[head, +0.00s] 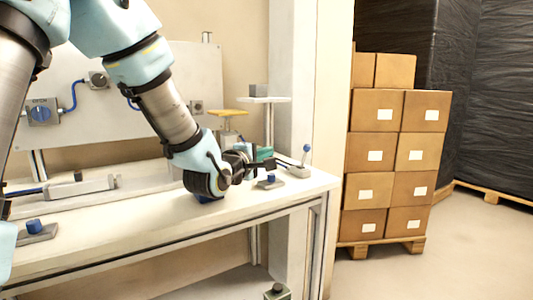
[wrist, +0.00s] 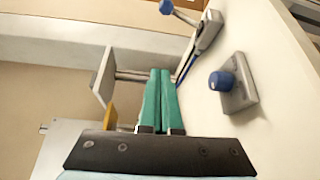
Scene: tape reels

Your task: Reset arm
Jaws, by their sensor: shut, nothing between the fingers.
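My gripper (head: 265,154) is at the end of my arm, low over the right end of the white workbench (head: 120,241). In the wrist view its two green fingers (wrist: 160,74) lie together, shut and empty. A blue knob on a grey base (head: 270,181) sits on the bench close to the gripper; it also shows to the right of the fingers in the wrist view (wrist: 222,82). No tape reel can be made out in either view.
A lever with a blue ball (head: 307,148) stands at the bench's right end. Behind are a yellow plate (head: 229,112) and a pale plate (head: 275,100) on posts. Another blue knob (head: 34,226) sits front left. Stacked boxes (head: 375,109) stand right, beyond the bench.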

